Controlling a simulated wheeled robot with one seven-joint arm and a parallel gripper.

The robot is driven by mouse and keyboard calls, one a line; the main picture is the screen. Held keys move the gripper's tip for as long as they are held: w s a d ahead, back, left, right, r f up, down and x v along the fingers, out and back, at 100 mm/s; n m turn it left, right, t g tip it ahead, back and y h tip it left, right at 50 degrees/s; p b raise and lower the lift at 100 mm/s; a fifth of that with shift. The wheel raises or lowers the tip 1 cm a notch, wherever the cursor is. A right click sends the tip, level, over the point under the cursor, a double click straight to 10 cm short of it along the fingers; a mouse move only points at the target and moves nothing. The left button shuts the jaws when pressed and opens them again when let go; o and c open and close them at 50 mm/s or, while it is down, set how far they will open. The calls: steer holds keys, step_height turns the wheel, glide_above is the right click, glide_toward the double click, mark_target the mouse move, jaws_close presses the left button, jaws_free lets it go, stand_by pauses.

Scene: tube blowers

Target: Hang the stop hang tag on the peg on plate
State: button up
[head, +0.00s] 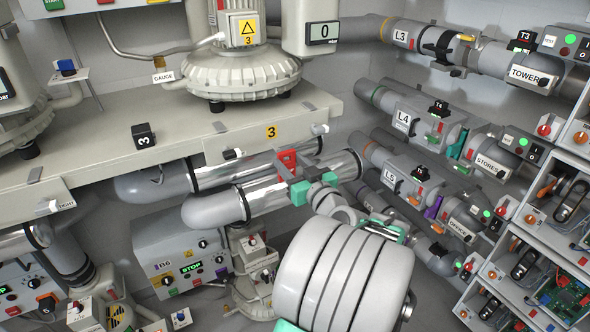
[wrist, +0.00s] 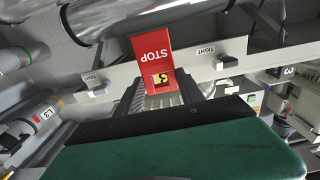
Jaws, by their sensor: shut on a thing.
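The red stop hang tag (wrist: 152,52) stands out in front of my gripper in the wrist view, its word STOP upside down. A yellow square with a dark mark shows within its lower part. In the head view the red tag (head: 287,161) is just below the front of the grey bench, near shiny pipes. My gripper (head: 300,180), with teal parts, is shut on the tag. Its ribbed fingers (wrist: 160,98) show at the tag's lower end. I cannot tell which fitting is the peg.
Two shiny pipes (head: 245,172) run below the bench, close to my gripper. A blower (head: 250,70) stands on top. A grey control box (head: 182,262) sits below. Pipes with valves (head: 410,112) and panels line the right side.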

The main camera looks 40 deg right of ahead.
mark_target(272, 146)
steer(key=shift+b+x, duration=0.65)
steer(key=shift+x, duration=2.3)
steer(key=shift+w+d+f+b, duration=0.1)
steer(key=shift+w+f+b, duration=0.35)
steer(key=shift+b, duration=0.25)
steer(key=o, duration=1.4)
steer(key=shift+s, duration=0.1)
